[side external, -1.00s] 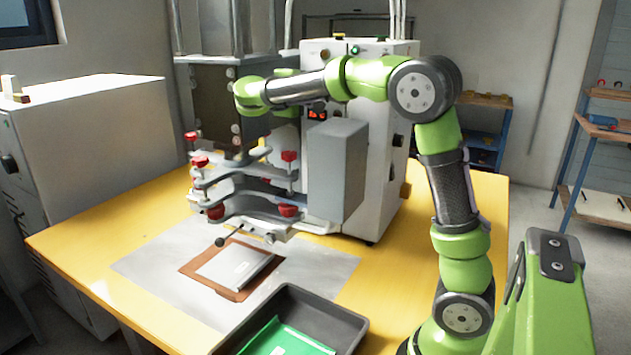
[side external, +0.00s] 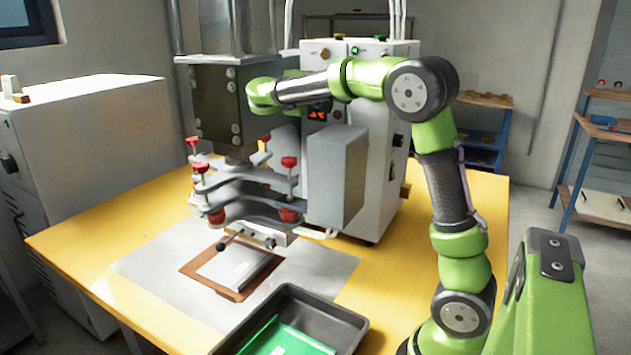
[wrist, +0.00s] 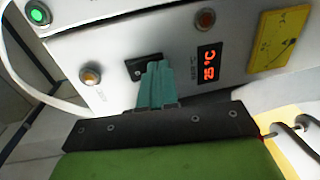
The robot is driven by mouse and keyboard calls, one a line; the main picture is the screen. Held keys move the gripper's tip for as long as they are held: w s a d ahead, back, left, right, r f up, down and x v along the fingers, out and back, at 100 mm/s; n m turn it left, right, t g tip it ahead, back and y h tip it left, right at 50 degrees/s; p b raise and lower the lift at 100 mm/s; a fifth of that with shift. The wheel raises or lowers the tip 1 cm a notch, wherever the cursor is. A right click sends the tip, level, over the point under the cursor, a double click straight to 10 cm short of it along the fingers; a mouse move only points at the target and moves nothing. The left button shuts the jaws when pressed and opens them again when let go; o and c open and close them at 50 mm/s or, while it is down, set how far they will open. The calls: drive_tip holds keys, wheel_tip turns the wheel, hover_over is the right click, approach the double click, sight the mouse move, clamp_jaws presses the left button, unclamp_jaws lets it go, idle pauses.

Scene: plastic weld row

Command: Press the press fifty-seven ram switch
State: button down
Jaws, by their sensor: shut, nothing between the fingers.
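The press (side external: 222,100) stands on the yellow table, with its white control cabinet (side external: 375,150) behind. In the wrist view, a small black switch (wrist: 135,70) sits on the cabinet's front panel, left of the red display (wrist: 209,65). My gripper (wrist: 157,66) is shut and empty, its teal fingertips overlapping the right part of the switch. I cannot tell whether they touch it. In the side view, the fingers and the switch are hidden behind my wrist. The press head carries grey plates (side external: 245,190) with red knobs, above a framed flat plate (side external: 232,265).
A green button (wrist: 38,14) glows at the panel's upper left. A grey box (side external: 337,175) juts out below my forearm. A dark tray (side external: 345,325) holds a green piece.

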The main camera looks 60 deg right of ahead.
drive_tip(key=a+f, duration=0.1)
drive_tip(key=a, duration=1.3)
drive_tip(key=shift+f, duration=0.35)
drive_tip(key=shift+s+f+y, duration=0.25)
drive_tip(key=shift+f+y, duration=0.1)
drive_tip(key=shift+y, duration=0.05)
drive_tip(key=s+a+f+m+t+y, duration=0.4)
drive_tip(key=s+a+f+t+y, duration=0.3)
drive_tip(key=s+a+f+y, duration=0.6)
drive_tip(key=s+a+y, duration=0.3)
drive_tip(key=a+y, duration=0.1)
drive_tip(key=shift+s+a+f+y, duration=0.15)
drive_tip(key=shift+s+a+y, duration=0.05)
drive_tip(key=shift+y, duration=0.2)
drive_tip(key=c, duration=1.8)
unclamp_jaws()
